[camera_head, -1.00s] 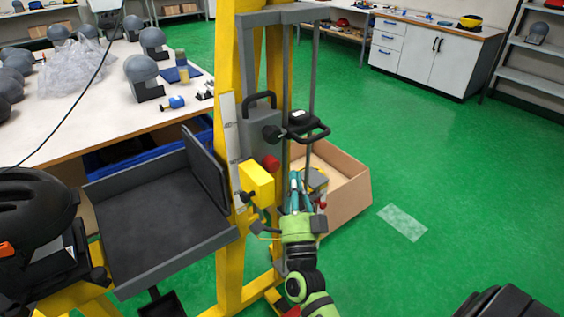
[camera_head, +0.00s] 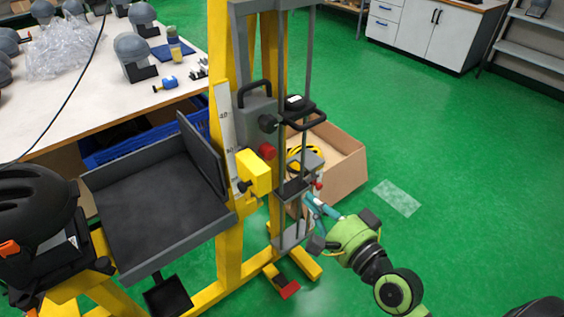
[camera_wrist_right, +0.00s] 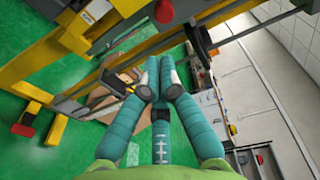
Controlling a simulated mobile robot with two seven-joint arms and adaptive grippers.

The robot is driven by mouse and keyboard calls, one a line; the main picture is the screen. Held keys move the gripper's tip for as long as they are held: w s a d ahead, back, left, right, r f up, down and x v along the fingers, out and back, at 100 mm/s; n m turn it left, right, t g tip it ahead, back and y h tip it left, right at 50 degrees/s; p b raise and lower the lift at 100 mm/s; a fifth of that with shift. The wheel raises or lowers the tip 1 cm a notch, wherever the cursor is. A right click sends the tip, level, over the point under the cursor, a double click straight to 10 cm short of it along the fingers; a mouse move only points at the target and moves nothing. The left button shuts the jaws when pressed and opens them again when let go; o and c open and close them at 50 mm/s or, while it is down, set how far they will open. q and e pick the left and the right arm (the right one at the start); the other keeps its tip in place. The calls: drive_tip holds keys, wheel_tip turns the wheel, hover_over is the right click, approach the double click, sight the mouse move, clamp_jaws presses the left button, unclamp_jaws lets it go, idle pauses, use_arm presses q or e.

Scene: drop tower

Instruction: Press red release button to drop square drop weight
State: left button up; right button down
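My left gripper is out of view.
A cardboard box (camera_head: 345,170) stands behind the rails. A white table (camera_head: 95,110) with helmets and headforms is at back left. Green floor at right is clear.

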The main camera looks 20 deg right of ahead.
drive_tip(key=shift+w, duration=0.1)
drive_tip(key=p, duration=0.3)
approach(270, 158)
drive_tip(key=x, duration=0.5)
drive_tip(key=shift+w, duration=0.35)
drive_tip(key=shift+w+a+f, duration=0.1)
drive_tip(key=shift+w+a, duration=0.15)
drive_tip(key=shift+w, duration=0.4)
